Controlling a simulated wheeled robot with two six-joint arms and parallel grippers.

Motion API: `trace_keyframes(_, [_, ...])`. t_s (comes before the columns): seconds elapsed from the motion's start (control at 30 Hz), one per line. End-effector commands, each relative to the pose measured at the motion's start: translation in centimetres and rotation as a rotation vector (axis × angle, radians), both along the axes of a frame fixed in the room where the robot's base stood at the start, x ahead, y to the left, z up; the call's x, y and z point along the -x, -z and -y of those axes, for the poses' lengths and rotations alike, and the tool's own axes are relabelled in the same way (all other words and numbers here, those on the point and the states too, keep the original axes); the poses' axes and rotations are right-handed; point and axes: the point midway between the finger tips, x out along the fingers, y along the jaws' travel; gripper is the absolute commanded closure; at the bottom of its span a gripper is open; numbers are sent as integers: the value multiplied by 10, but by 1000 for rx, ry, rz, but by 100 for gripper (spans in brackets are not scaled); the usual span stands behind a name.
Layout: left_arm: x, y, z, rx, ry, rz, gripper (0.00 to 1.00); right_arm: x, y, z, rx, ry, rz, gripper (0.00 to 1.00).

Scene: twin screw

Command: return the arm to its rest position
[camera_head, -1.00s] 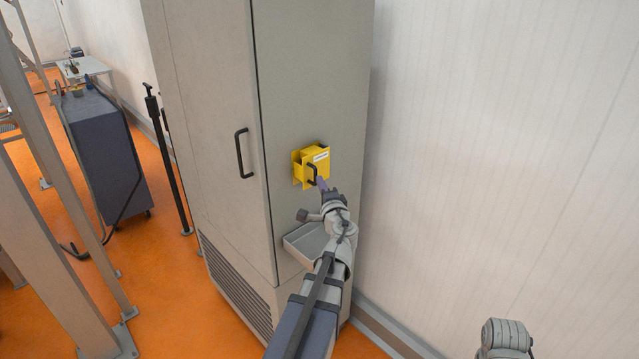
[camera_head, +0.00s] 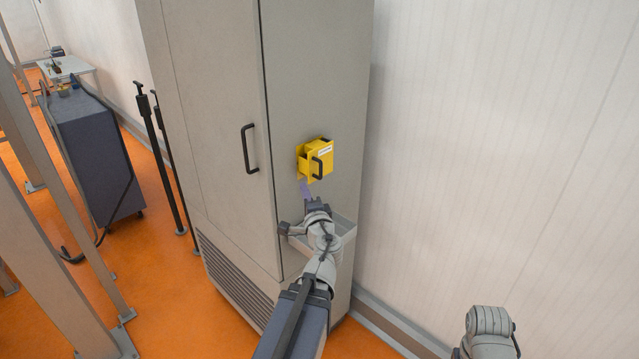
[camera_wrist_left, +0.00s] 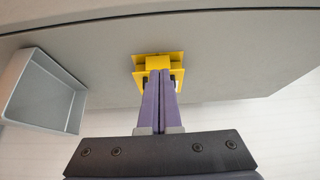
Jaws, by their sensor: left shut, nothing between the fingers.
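My left gripper (camera_head: 305,188) is shut and empty, in front of the grey cabinet, just below the yellow box with a black handle (camera_head: 316,160). In the left wrist view, its two purple fingers (camera_wrist_left: 161,75) lie together and point toward the yellow box (camera_wrist_left: 158,62), covering part of it. The fingertips look apart from the black handle in the head view. My right arm (camera_head: 488,330) shows only in part at the bottom right, and its gripper is out of view.
The tall grey cabinet (camera_head: 205,120) has a door handle (camera_head: 249,148). A grey tray (camera_head: 345,228) juts from its front beside my left wrist; it is also in the left wrist view (camera_wrist_left: 40,95). A white wall (camera_head: 500,150) stands on the right. Posts and a dark cart (camera_head: 95,155) are on the left.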

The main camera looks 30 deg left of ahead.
Motion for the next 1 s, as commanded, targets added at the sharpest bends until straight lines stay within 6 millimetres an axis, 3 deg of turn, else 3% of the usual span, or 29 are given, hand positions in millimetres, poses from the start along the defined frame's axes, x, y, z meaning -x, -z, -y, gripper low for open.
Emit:
trace_keyframes(0.27, [-1, 2, 3, 19, -4, 6, 100, 0, 0, 0, 0, 0, 0, 50])
trace_keyframes(0.37, [-2, 14, 17, 108, -29, 25, 100, 0, 0, 0, 0, 0, 0, 50])
trace_keyframes(0.47, [0, 44, 47, 289, -80, 34, 100, 0, 0, 0, 0, 0, 0, 50])
trace_keyframes(0.67, [22, 132, 151, 726, -204, -106, 100, 0, 1, 0, 0, 0, 0, 50])
trace_keyframes(0.8, [55, 180, 234, 960, -270, -297, 100, 0, 1, 0, 0, 0, 0, 50])
trace_keyframes(1.0, [112, 215, 333, 1165, -328, -591, 100, 0, 1, 0, 0, 0, 0, 50])
